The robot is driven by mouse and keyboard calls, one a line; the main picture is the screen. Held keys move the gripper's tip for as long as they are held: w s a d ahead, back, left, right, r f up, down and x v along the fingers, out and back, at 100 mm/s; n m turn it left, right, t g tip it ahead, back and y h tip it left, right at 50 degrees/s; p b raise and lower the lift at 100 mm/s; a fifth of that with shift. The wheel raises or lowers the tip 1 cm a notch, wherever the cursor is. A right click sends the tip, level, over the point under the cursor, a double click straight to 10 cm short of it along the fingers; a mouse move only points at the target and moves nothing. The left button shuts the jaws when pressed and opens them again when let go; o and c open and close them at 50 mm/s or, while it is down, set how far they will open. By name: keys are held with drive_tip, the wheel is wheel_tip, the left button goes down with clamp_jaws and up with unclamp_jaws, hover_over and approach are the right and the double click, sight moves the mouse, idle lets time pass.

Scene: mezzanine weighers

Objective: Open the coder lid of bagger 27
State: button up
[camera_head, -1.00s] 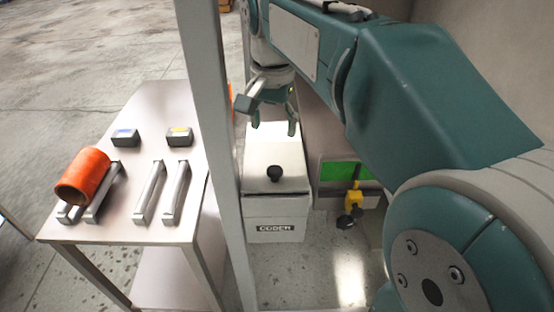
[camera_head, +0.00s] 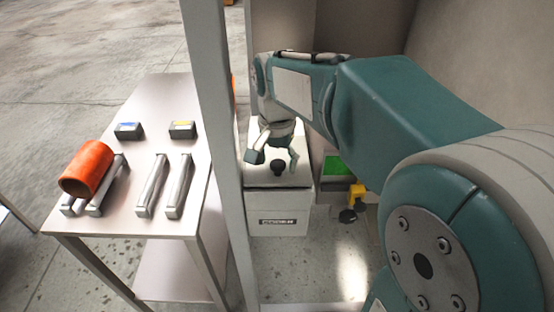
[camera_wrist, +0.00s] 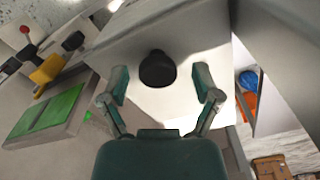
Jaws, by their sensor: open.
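The coder is a white box (camera_head: 290,220) with a "CODER" label on its front. Its pale lid (camera_head: 262,177) is closed and bears a black knob (camera_head: 278,168). My gripper (camera_head: 275,160) is open just above the lid, behind the knob and close to it. In the wrist view, the black knob (camera_wrist: 157,69) stands ahead of and between my two open fingers (camera_wrist: 161,90), not gripped. The lid (camera_wrist: 205,58) fills the area around it. I cannot tell whether a finger touches the lid.
A grey post (camera_head: 213,110) stands left of the coder. The left table (camera_head: 125,205) holds an orange roll (camera_head: 87,168), metal bars (camera_head: 178,187) and two small boxes (camera_head: 129,131).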

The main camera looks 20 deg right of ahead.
drive_tip(key=shift+c, duration=0.3)
drive_tip(key=shift+d, duration=0.1)
clamp_jaws()
drive_tip(key=shift+r, duration=0.1)
drive_tip(key=shift+w+d+r+g+y, duration=0.2)
drive_tip(key=shift+w+r+g, duration=0.3)
drive_tip(key=shift+r+g, duration=0.25)
drive_tip(key=shift+w+d+r+g+y, duration=0.1)
drive_tip(key=shift+w+r+g+y, duration=0.1)
drive_tip(key=shift+w+r+g, duration=0.5)
drive_tip(key=shift+w+d+r+g+y, duration=0.25)
drive_tip(key=shift+r+g, duration=0.3)
drive_tip(key=shift+r, duration=0.4)
drive_tip(key=shift+w+d+r+g+y, duration=0.2)
drive_tip(key=shift+w+r+g+y, duration=0.05)
drive_tip(key=shift+w+r+g, duration=0.6)
drive_tip(key=shift+o, duration=0.3)
unclamp_jaws()
drive_tip(key=shift+a, duration=0.1)
